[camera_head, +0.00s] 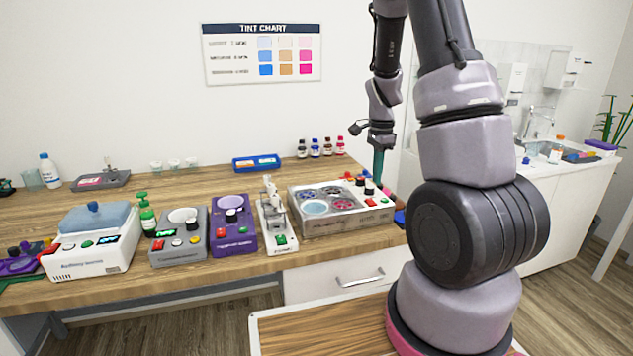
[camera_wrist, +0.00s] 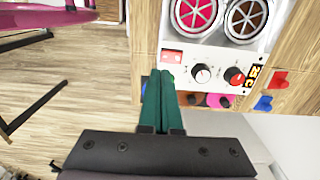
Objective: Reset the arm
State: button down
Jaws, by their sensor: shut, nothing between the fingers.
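My arm rises from its base at the right of the head view and bends over toward the table. My gripper (camera_head: 378,172) points down at the right end of the wooden table, beside the metal device with round wells (camera_head: 335,226). In the wrist view my gripper (camera_wrist: 160,76) has its two green fingers together with nothing between them. The fingertips appear by the front panel of that device (camera_wrist: 205,55), near its red switch (camera_wrist: 171,56) and white-topped black knob (camera_wrist: 202,73). I cannot tell whether they touch anything.
The wooden table (camera_head: 205,180) holds a white machine with a blue lid (camera_head: 92,240), a grey device (camera_head: 180,252), a purple device (camera_head: 233,240) and a blue tray (camera_head: 256,163). Small bottles (camera_head: 327,147) stand at the back. A sink counter (camera_head: 575,180) is at right.

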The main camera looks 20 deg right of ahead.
jog(key=s+a+r+n+t+y, duration=0.1)
jog(key=s+a+r+n+t, duration=0.2)
jog(key=r, duration=0.6)
jog(key=s+a+r+n+t+y, duration=0.1)
jog(key=s+a+r+n, duration=0.2)
jog(key=a+r, duration=0.35)
jog(key=s+a+r+n+t, duration=0.3)
jog(key=s+r+n, duration=0.4)
jog(key=s+r, duration=0.4)
jog(key=s, duration=0.2)
jog(key=shift+s+a+n, duration=0.3)
jog(key=shift+s+a, duration=0.05)
jog(key=shift+a, duration=0.05)
jog(key=shift+r, duration=0.1)
